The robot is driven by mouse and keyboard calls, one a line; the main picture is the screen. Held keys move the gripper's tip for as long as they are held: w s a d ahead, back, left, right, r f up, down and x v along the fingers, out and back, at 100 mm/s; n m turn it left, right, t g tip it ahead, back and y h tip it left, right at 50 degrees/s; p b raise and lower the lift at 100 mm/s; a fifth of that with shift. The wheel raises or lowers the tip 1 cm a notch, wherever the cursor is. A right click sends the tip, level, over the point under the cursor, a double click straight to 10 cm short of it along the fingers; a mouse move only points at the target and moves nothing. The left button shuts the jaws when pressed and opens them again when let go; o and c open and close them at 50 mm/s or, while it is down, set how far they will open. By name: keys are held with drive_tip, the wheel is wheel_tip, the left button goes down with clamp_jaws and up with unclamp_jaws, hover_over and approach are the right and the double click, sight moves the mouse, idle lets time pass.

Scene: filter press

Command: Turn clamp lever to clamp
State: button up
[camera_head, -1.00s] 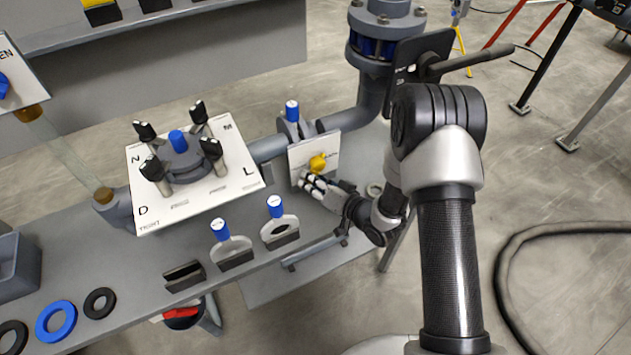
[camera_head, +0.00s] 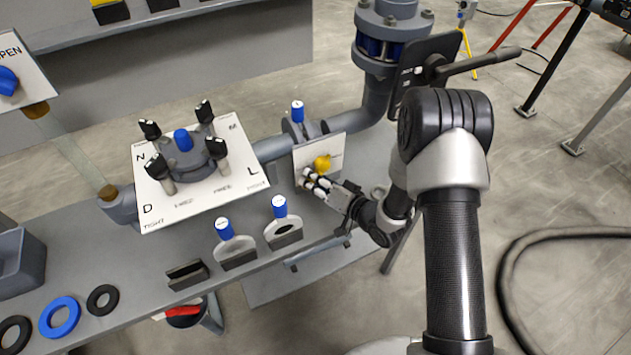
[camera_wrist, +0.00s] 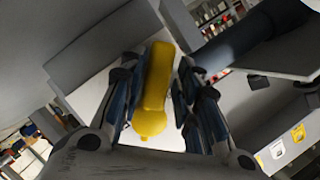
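The yellow clamp lever (camera_head: 322,162) sits on a white plate (camera_head: 332,151) on the pipe fitting at the right end of the bench. In the wrist view the lever (camera_wrist: 157,85) stands nearly upright in the picture, between my two fingers. My gripper (camera_head: 312,180) is just in front of the plate, at the lever's lower left in the head view. In the wrist view my gripper (camera_wrist: 158,90) is open, with a finger on each side of the lever and narrow gaps showing. Lettering on the plate is too small or hidden to read.
A blue-handled valve (camera_head: 297,112) stands behind the plate. Left of it is a white panel (camera_head: 160,213) with several black knobs. Two blue-topped ring tools (camera_head: 283,232) (camera_head: 235,250) stand on the bench front. A dark lever handle (camera_head: 480,62) juts out at upper right.

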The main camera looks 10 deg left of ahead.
drive_tip(key=shift+o, duration=0.9)
drive_tip(key=shift+f, duration=0.1)
drive_tip(key=shift+s+d, duration=0.15)
drive_tip(key=shift+d, duration=0.1)
drive_tip(key=v, duration=1.1)
drive_tip(key=shift+s, duration=0.2)
drive_tip(key=shift+d, duration=0.15)
